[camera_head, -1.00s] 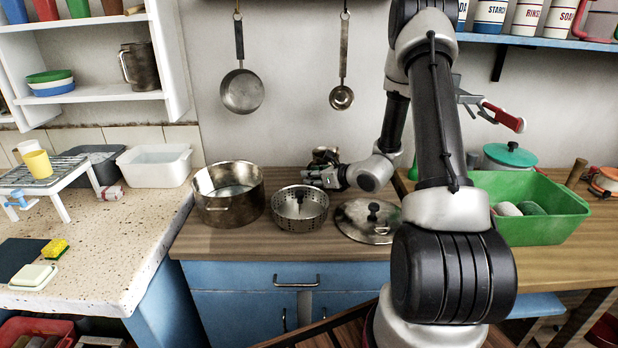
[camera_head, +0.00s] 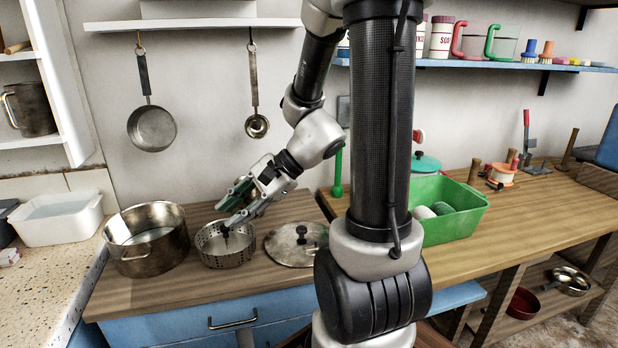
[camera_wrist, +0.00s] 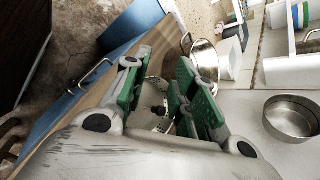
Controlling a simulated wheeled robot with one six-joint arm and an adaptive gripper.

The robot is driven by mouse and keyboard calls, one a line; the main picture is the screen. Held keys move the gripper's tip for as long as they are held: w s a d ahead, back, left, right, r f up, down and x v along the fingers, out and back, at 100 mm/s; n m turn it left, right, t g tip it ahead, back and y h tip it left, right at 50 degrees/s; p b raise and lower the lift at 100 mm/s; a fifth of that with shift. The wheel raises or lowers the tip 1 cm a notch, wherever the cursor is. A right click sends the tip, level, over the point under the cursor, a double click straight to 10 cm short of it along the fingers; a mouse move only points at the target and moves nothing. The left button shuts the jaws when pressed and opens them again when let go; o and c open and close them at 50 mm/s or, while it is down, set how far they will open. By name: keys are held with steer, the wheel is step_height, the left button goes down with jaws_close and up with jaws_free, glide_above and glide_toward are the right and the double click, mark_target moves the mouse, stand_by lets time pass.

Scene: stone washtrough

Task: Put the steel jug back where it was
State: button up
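A worn steel jug (camera_head: 32,108) stands upright on a shelf of the white wall unit (camera_head: 62,80) at the far left in the head view, its handle to the left. My gripper (camera_head: 229,208) is open and empty above the steel colander (camera_head: 222,252) on the wooden worktop, well to the right of the jug. In the wrist view my gripper (camera_wrist: 160,88) shows its two green-padded fingers spread apart, with part of the colander beyond them.
A large steel pot (camera_head: 147,240) stands left of the colander, and a lid (camera_head: 294,250) lies right of it. A pan (camera_head: 152,127) and a ladle (camera_head: 257,126) hang on the wall. A green crate (camera_head: 452,225) stands on the right. Worktop in front is clear.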

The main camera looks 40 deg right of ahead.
steer(key=s+d+r+n+h, duration=0.9)
steer(key=s+d+n, duration=0.2)
steer(key=n, duration=0.3)
steer(key=shift+s+r+n, duration=0.25)
steer(key=shift+s+n, duration=0.15)
steer(key=shift+s, duration=0.4)
